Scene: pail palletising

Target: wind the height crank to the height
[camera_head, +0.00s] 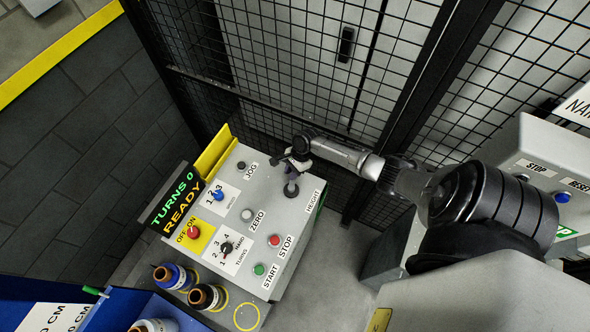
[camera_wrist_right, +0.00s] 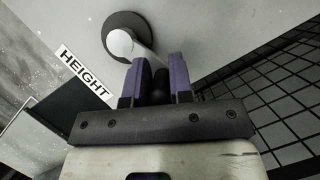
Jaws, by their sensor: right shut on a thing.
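The height crank (camera_head: 291,190) sits on the sloped top of the grey control panel, beside the HEIGHT label (camera_head: 314,201). In the right wrist view its dark round hub and pale arm (camera_wrist_right: 120,42) show just beyond the fingers. My right gripper (camera_head: 298,156) reaches in from the right over the crank. In the wrist view its two purple-padded fingers (camera_wrist_right: 159,80) are shut on the dark crank handle (camera_wrist_right: 160,88), which is partly hidden between them. The display (camera_head: 174,202) reads TURNS 0 and READY. My left gripper is not in view.
The panel also carries a JOG button (camera_head: 241,165), a ZERO button (camera_head: 247,215), a green START button (camera_head: 259,269), a red STOP button (camera_head: 274,240) and knobs. Black mesh fencing (camera_head: 290,60) stands close behind. Bottles (camera_head: 205,297) stand at the panel's front.

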